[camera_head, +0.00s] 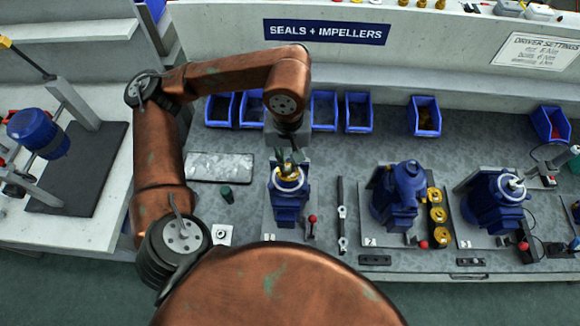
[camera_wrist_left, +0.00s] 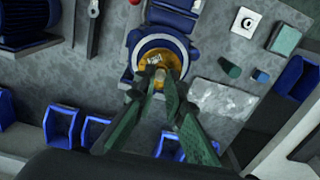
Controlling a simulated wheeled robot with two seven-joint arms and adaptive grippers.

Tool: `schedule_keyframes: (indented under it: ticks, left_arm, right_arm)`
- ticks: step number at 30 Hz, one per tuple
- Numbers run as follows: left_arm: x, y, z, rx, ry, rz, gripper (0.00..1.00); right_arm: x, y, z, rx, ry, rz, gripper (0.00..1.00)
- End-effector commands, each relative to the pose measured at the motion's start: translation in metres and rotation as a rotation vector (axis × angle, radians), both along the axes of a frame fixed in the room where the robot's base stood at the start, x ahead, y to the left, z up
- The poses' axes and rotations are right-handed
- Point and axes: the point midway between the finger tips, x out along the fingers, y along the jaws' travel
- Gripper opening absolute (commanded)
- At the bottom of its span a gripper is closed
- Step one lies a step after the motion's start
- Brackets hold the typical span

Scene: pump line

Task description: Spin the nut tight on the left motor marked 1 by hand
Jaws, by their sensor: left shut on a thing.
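The left motor (camera_head: 288,207) is a blue upright housing on a plate on the bench, with a gold impeller (camera_head: 289,173) in its round top. It also shows in the wrist view, with the gold impeller (camera_wrist_left: 148,60) inside a pale ring. My left gripper (camera_head: 287,164) is directly above the impeller, pointing down. In the wrist view its green fingers (camera_wrist_left: 159,82) close together over the middle of the impeller, shut on the nut, which they mostly hide. My right gripper is not in view.
Two more blue motors, the middle one (camera_head: 402,198) and the right one (camera_head: 496,200), stand to the right. A gold-part holder (camera_head: 437,212) is between them. A grey tray (camera_head: 219,167) and green cup (camera_head: 227,194) lie left. Blue bins (camera_head: 358,113) line the back.

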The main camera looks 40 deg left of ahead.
Motion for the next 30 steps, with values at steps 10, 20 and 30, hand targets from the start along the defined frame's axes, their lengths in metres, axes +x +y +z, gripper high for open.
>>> schedule_keyframes:
  ticks: [10, 20, 30]
  left_arm:
    - [0.0, 0.0, 0.0, 0.0, -0.001, -0.041, 0.0]
    - [0.001, 0.0, -0.002, -0.001, -0.001, -0.122, 0.0]
    - [0.001, 0.0, -0.003, -0.001, -0.001, -0.284, 0.0]
  right_arm:
    - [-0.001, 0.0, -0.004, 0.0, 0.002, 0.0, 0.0]
    - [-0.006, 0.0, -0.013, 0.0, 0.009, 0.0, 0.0]
    - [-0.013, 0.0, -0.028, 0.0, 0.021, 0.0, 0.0]
